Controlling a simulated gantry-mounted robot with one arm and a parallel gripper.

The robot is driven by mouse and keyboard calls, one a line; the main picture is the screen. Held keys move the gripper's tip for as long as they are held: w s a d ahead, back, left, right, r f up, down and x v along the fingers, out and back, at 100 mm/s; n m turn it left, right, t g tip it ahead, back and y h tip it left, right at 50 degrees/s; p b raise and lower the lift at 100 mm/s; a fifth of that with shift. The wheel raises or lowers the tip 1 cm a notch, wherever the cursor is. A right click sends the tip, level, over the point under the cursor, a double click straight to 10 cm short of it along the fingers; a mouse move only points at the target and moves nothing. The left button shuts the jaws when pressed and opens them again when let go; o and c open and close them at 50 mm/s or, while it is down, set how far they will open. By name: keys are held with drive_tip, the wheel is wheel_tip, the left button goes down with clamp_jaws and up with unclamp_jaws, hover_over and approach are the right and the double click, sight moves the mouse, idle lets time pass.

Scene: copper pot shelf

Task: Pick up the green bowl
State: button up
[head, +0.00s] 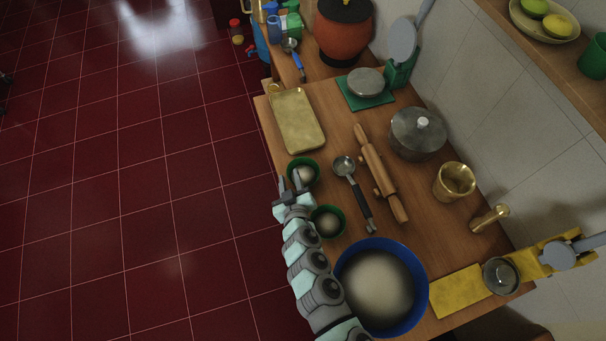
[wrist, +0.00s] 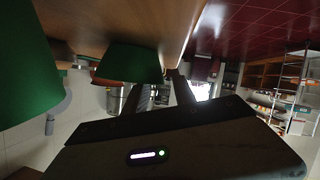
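Two small green bowls stand near the counter's left edge in the head view. The farther green bowl (head: 316,168) holds something pale; the nearer green bowl (head: 341,229) does too. My gripper (head: 290,180) is at the farther bowl's left side. Its two fingers are apart, one over the rim and one outside it. In the wrist view, a green bowl (wrist: 128,62) shows at the open fingers of my gripper (wrist: 157,84), its side partly hiding one finger. The other green bowl (wrist: 22,65) is at the left. Whether a finger touches the bowl, I cannot tell.
A large blue bowl (head: 423,290) stands close to my arm. A ladle (head: 356,190), a rolling pin (head: 380,172) and a brass tray (head: 298,120) lie around the green bowls. A lidded pot (head: 417,140) stands at the wall. Left of the counter is open red floor.

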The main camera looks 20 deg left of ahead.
drive_tip(key=shift+w+a+f, duration=0.2)
drive_tip(key=shift+w+a, duration=0.05)
drive_tip(key=shift+w, duration=0.15)
drive_tip(key=shift+c, duration=0.4)
clamp_jaws()
